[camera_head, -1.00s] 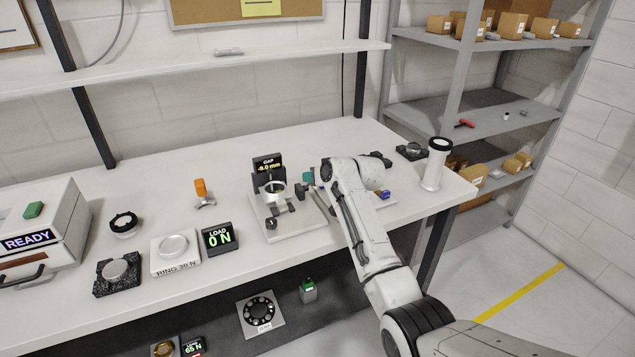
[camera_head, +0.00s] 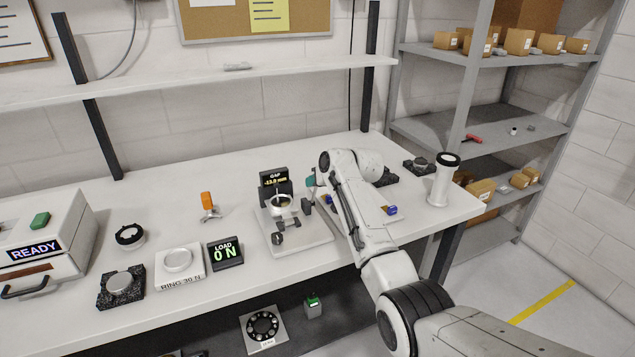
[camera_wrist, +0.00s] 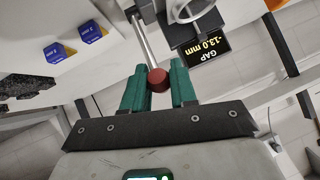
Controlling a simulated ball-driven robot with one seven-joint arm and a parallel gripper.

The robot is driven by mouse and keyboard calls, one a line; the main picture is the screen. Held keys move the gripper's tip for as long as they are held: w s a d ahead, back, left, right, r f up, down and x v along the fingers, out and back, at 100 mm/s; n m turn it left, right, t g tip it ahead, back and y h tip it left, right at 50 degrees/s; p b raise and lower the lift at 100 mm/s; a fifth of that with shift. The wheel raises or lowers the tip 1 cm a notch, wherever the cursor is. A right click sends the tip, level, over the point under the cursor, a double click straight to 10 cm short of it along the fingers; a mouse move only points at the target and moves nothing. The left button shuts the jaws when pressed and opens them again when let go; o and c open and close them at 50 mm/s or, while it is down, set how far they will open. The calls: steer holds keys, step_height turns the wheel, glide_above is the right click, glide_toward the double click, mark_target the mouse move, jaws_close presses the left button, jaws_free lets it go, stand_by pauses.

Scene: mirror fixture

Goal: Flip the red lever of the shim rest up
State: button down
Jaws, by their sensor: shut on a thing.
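The red lever's ball knob (camera_wrist: 158,79) sits between the green fingertips of my gripper (camera_wrist: 158,84) in the wrist view. My gripper is shut on it. The lever's metal rod (camera_wrist: 144,45) runs from the knob up and left to the fixture. A round ring (camera_wrist: 188,8) and the gap display (camera_wrist: 203,52), reading -13.0 mm, are beside it. In the head view, the fixture's white base plate (camera_head: 300,242) stands on the bench, and my gripper's teal fingers (camera_head: 311,179) show right of the gap display (camera_head: 274,179). My arm hides the red knob there.
Blue shim blocks (camera_wrist: 62,52) lie on a light plate left of the lever. A white cylinder (camera_head: 444,181) stands near the bench's right end. The load display (camera_head: 225,252) reads 0 N. Bench space behind the fixture is clear.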

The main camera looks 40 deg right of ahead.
steer(key=c, duration=1.3)
jaws_free()
steer(key=shift+w+r, duration=0.15)
steer(key=shift+r, duration=0.1)
steer(key=o, duration=0.4)
steer(key=shift+f, duration=0.15)
steer(key=shift+c, duration=0.2)
steer(key=b+v, duration=0.1)
steer(key=v, duration=1)
steer(key=shift+f, duration=0.15)
